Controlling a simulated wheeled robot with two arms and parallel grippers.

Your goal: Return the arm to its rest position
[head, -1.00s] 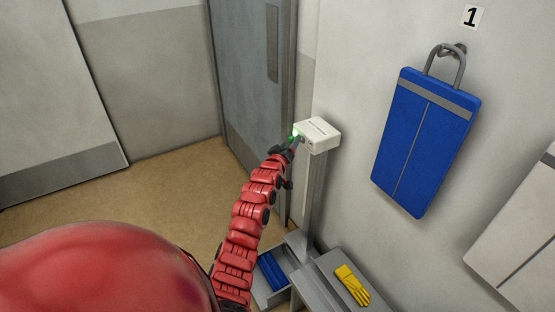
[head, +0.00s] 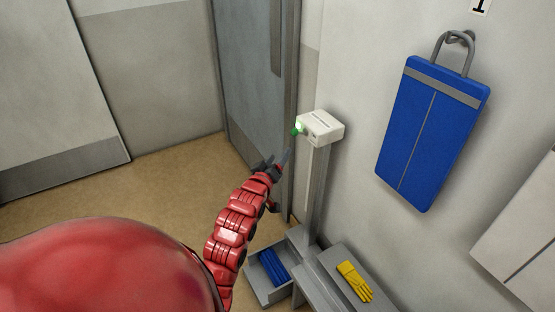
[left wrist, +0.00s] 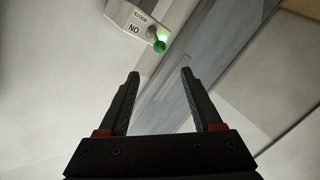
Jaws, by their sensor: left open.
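My left arm (head: 232,228) is red and segmented and reaches up from the lower middle of the head view. My left gripper (head: 280,160) is at its end, a little below and left of a white box on a grey post (head: 321,128). The box has a green knob with a lit green light (head: 297,128). In the left wrist view the gripper's two dark fingers (left wrist: 159,88) are apart with nothing between them. The box with the lettering "ON" (left wrist: 133,25) and its green knob (left wrist: 159,46) lie beyond the fingertips, apart from them. My right gripper is not in view.
A blue panel (head: 431,135) hangs on a wall hook at the right. A yellow glove (head: 354,281) lies on a grey bench (head: 318,286). A blue item (head: 272,268) lies in a grey tray (head: 264,290). A grey door (head: 249,75) stands behind the post. Floor at left is clear.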

